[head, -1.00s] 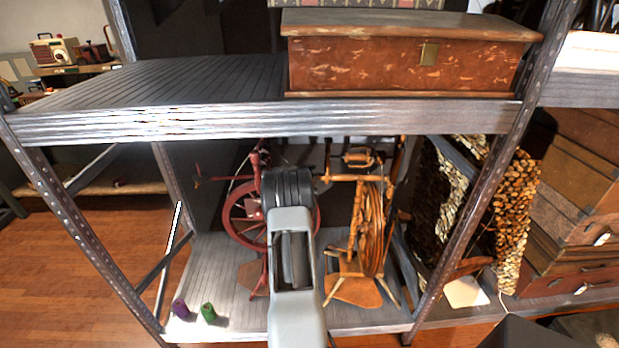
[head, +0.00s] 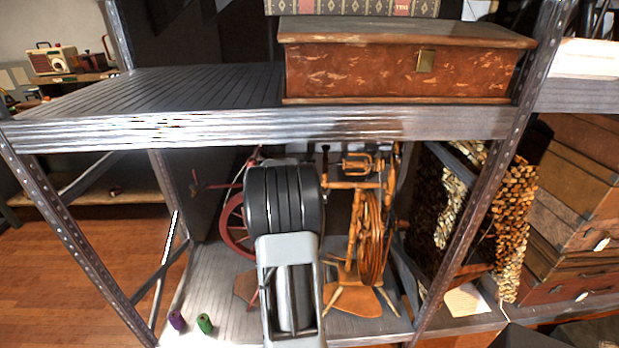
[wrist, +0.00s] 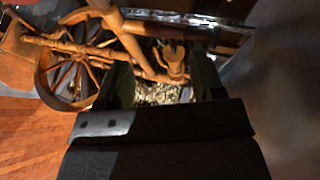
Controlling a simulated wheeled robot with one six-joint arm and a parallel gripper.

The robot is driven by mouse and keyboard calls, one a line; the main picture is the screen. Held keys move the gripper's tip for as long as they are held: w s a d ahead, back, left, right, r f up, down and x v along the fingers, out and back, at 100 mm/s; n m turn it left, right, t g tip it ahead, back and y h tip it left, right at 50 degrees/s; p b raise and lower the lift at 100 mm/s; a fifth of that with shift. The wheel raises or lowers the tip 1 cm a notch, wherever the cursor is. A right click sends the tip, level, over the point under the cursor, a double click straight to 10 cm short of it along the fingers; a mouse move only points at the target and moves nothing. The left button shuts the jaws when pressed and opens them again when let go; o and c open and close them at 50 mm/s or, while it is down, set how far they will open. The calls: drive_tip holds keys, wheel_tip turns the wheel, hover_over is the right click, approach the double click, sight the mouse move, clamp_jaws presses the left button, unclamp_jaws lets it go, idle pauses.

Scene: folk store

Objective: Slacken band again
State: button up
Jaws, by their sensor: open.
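An orange-brown wooden spinning wheel (head: 369,245) stands on the lower shelf, right of my arm in the head view. In the wrist view its spoked wheel (wrist: 45,85) and turned posts lie tilted at upper left. My gripper (wrist: 165,78) is open. A turned wooden knob-like part (wrist: 177,62) shows between or just beyond its fingertips; I cannot tell whether they touch it. The band cannot be made out. In the head view my arm hides the gripper. A dark red spinning wheel (head: 235,222) stands partly hidden behind my arm.
The upper shelf edge (head: 200,128) runs above my arm, with a reddish wooden chest (head: 390,75) on it. A purple spool (head: 177,320) and a green spool (head: 204,323) stand at the lower shelf's front left. A metal upright (head: 480,190) stands at right.

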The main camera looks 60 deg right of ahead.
drive_tip(key=shift+s+a+r, duration=0.3)
drive_tip(key=shift+s+a, duration=0.15)
drive_tip(key=shift+a, duration=0.15)
drive_tip(key=shift+s+a+r, duration=0.3)
drive_tip(key=shift+s+a, duration=0.1)
drive_tip(key=shift+a, duration=0.25)
drive_tip(key=shift+s+a+r, duration=0.3)
drive_tip(key=shift+s+a, duration=0.15)
drive_tip(key=shift+a, duration=0.15)
